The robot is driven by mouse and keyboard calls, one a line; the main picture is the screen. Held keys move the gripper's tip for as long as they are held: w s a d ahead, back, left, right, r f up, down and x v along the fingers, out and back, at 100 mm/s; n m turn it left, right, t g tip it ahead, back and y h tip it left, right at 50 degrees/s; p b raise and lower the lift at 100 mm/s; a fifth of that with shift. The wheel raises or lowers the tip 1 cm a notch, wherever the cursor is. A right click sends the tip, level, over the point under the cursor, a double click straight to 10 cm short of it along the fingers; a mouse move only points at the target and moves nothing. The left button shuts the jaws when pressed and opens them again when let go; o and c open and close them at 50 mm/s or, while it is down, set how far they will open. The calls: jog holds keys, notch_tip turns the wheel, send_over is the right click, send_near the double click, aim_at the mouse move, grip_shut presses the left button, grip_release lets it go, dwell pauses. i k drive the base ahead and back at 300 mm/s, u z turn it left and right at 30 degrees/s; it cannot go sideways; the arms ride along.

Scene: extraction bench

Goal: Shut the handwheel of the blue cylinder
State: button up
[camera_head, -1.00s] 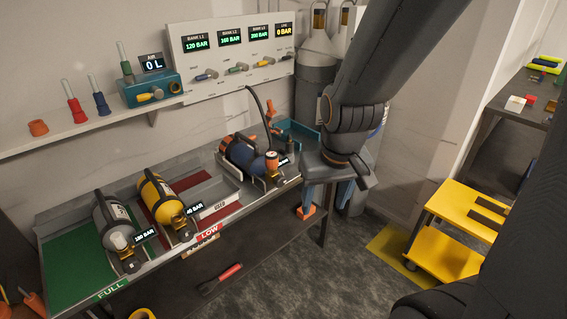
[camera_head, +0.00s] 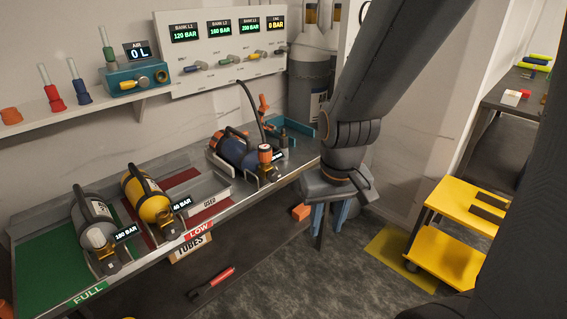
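The blue cylinder (camera_head: 233,150) lies in a cradle at the right part of the bench, with dark bands around it. Its orange handwheel (camera_head: 265,153) sits at the near right end, above a brass valve and a small display too small to read. A black hose rises behind it. My gripper (camera_head: 329,228) points down, off the bench's right end, to the right of the handwheel and apart from it. Its two blue fingers stand apart with nothing seen between them. Whether the handwheel is open or shut cannot be told.
A yellow cylinder (camera_head: 147,197) and a grey cylinder (camera_head: 95,225) lie further left on the bench. A teal tray (camera_head: 299,132) stands behind the blue cylinder. A gauge panel (camera_head: 228,52) is on the wall. A yellow cart (camera_head: 447,260) stands at right.

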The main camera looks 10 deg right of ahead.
aim_at(274, 175)
jog(key=u, duration=0.05)
jog(key=k, duration=1.25)
jog(key=z, duration=0.7)
jog(key=i, duration=1.25)
jog(key=u, duration=0.5)
jog(key=i, duration=0.8)
jog(key=u, duration=0.7)
